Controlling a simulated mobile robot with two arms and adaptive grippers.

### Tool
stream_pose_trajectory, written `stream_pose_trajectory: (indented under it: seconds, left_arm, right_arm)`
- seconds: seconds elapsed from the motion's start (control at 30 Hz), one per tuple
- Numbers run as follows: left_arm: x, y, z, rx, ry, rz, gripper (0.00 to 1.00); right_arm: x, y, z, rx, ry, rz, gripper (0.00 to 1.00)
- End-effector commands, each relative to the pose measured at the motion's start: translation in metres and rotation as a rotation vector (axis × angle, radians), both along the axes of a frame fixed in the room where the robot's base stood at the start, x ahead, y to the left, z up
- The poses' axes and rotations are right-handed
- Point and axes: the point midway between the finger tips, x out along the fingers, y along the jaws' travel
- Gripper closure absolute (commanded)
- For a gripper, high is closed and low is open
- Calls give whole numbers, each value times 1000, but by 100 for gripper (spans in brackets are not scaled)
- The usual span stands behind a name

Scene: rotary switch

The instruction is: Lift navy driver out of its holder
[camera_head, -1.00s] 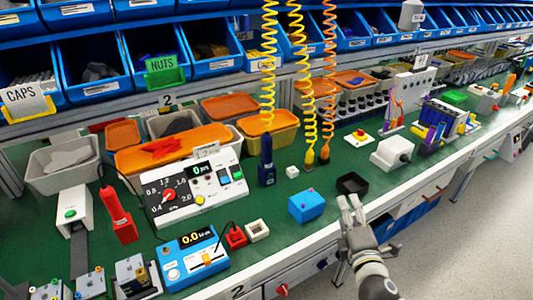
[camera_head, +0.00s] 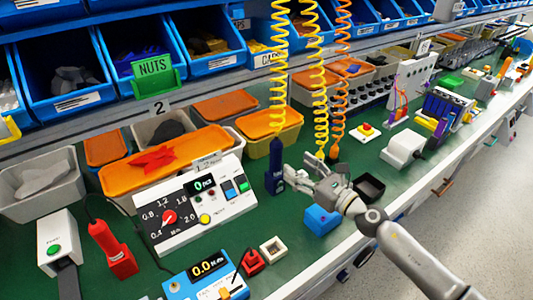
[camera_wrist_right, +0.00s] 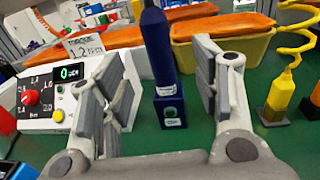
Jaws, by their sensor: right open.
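The navy driver (camera_head: 276,158) stands upright in its navy holder (camera_head: 275,184) on the green bench, below a yellow coiled cord. In the right wrist view the driver (camera_wrist_right: 158,45) rises between my finger pads, and its block-shaped holder (camera_wrist_right: 171,108) sits on the bench. My right gripper (camera_head: 300,177) is open just to the right of the driver in the head view. In the wrist view the open fingers of my right gripper (camera_wrist_right: 162,85) lie on either side of the driver, with gaps on both sides. My left gripper is not in view.
A white control panel (camera_head: 190,208) with a red dial stands left of the driver. A blue box (camera_head: 322,220) sits under my right wrist, and a black tray (camera_head: 370,187) is to its right. Orange-lidded bins (camera_head: 270,121) stand behind. Another coiled cord hangs with a yellow driver (camera_wrist_right: 278,95).

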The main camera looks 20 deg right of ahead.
Motion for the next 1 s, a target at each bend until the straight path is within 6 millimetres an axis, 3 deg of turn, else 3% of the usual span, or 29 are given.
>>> stream_pose_trajectory:
  seconds: [0.2, 0.4, 0.8, 1.0]
  left_arm:
    - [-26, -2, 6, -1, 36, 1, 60]
    - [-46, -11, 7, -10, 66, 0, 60]
    - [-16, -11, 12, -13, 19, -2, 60]
    - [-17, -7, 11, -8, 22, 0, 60]
  right_arm:
    - [30, 14, 2, 5, -2, -2, 43]
    - [46, 22, 1, 4, -1, -1, 43]
    - [88, 44, -3, 6, -1, -2, 43]
    - [92, 47, -4, 3, 0, -1, 43]
